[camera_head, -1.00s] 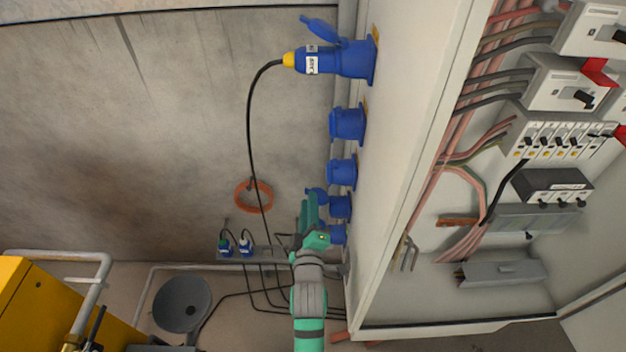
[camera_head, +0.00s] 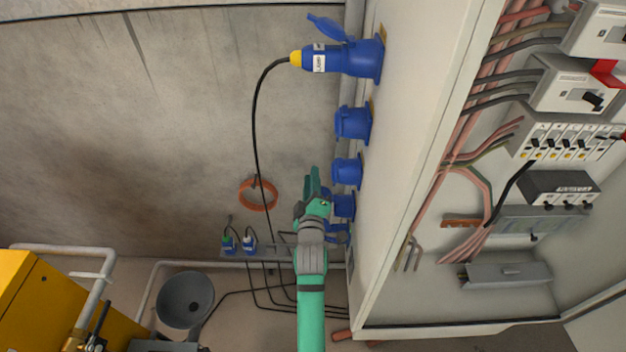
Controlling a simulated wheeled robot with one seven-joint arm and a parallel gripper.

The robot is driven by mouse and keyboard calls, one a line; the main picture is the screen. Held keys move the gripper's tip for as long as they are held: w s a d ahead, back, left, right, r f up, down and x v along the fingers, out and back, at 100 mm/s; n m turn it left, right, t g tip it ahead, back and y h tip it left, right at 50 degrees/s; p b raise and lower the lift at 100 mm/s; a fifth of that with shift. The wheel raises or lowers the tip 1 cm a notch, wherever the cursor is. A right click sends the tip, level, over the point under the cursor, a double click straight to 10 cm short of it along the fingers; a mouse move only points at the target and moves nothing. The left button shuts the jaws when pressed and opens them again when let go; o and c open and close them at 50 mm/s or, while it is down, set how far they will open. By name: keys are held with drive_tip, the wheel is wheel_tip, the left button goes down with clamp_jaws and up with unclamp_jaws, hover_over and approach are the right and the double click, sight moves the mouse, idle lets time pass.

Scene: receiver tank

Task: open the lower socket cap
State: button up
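Several blue sockets run down the left side of the grey cabinet. The lowest socket (camera_head: 338,234) is partly hidden behind my gripper and arm, so I cannot tell how its cap stands. The socket just above it (camera_head: 344,205) is also partly covered on its left. My green gripper (camera_head: 313,182) points up, just left of these lower sockets in the picture. Its fingers look close together, but I see them nearly edge-on and cannot tell whether they are open or shut. Whether it touches a cap is not clear.
A blue plug (camera_head: 318,60) with a black cable sits in the top socket, its cap raised. Two more capped sockets (camera_head: 353,123) (camera_head: 347,170) lie between. The open cabinet (camera_head: 405,130) with wiring is at right. A grey funnel (camera_head: 185,298) and yellow machine (camera_head: 30,310) stand lower left.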

drive_tip(key=shift+w, duration=0.1)
clamp_jaws()
drive_tip(key=shift+d, duration=0.2)
drive_tip(key=shift+a, duration=0.1)
drive_tip(key=shift+s+a, duration=0.2)
idle(0.6)
drive_tip(key=shift+d+r, duration=0.1)
